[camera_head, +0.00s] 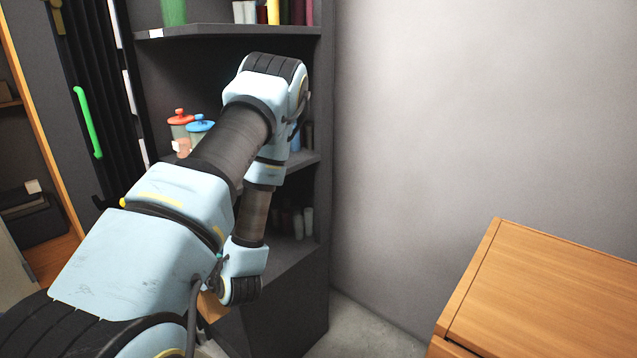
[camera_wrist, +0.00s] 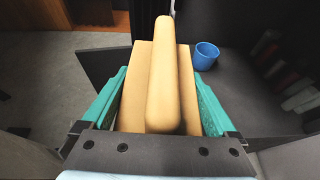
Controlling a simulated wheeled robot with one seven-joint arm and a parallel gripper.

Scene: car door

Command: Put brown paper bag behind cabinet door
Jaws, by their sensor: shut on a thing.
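My gripper (camera_wrist: 160,76) is shut on the brown paper bag (camera_wrist: 139,85). In the wrist view the bag is a tan, flat-sided body with a long rounded ridge, between the two teal fingers. In the head view a small brown patch of it (camera_head: 212,307) shows below my wrist; my arm hides the rest. The dark grey cabinet (camera_head: 322,200) has open shelves behind my arm. A black panel with a green handle (camera_head: 88,122) stands at its left; I cannot tell whether this is the cabinet door. In the wrist view a dark shelf surface lies right of the bag.
A blue cup (camera_wrist: 206,56) stands on the dark surface right of the bag. Red-lidded (camera_head: 180,122) and blue-lidded (camera_head: 200,127) jars stand on a middle shelf. A wooden cabinet top (camera_head: 550,290) is at lower right. Grey floor shows between it and the shelves.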

